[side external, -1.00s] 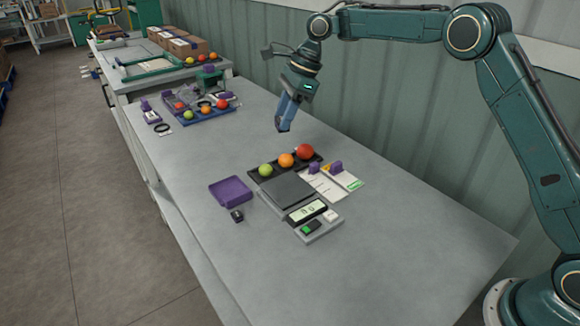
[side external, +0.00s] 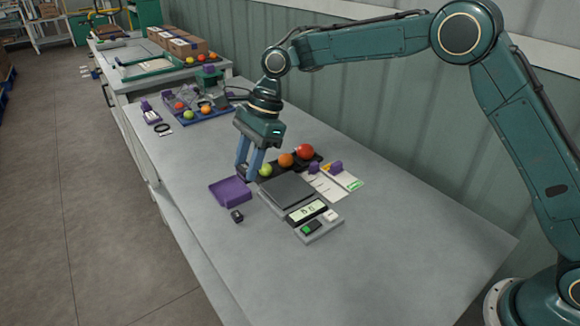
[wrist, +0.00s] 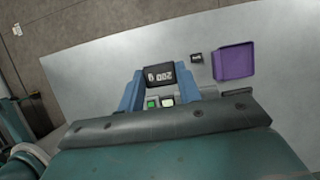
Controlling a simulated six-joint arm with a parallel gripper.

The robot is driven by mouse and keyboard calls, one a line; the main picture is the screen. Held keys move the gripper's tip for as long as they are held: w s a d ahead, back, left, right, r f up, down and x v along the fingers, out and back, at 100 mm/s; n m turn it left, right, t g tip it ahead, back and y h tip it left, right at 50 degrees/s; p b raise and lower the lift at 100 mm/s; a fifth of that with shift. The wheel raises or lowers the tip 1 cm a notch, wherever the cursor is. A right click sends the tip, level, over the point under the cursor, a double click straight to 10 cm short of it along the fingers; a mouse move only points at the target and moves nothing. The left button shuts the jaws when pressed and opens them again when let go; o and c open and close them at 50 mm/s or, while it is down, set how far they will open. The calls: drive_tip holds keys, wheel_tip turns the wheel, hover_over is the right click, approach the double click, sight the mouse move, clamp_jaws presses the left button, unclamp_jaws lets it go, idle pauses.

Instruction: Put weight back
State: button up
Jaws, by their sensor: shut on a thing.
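My gripper (side external: 251,170) is shut on a black weight (wrist: 160,76), seen between the two blue fingers in the wrist view, with an upside-down white marking that looks like 200 g. In the side view the fingers hang above the table by the far right edge of the purple tray (side external: 231,191), and the weight is hard to make out there. The tray is empty and also shows in the wrist view (wrist: 233,62). A small black weight (side external: 237,216) stands on the table beside the tray. The grey scale (side external: 287,191) has a bare plate; its display (side external: 306,211) is hard to read.
A blue tray (side external: 215,116) of tomatoes stands further back. The front of the table is clear.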

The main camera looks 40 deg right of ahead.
wheel_tip(320, 180, down, 19)
drive_tip(key=shift+f, duration=0.1)
idle(0.9)
drive_tip(key=shift+f, duration=0.15)
drive_tip(key=o, duration=1.2)
drive_tip(key=v, duration=1.2)
drive_tip(key=shift+d+r, duration=0.1)
drive_tip(key=shift+r, duration=0.15)
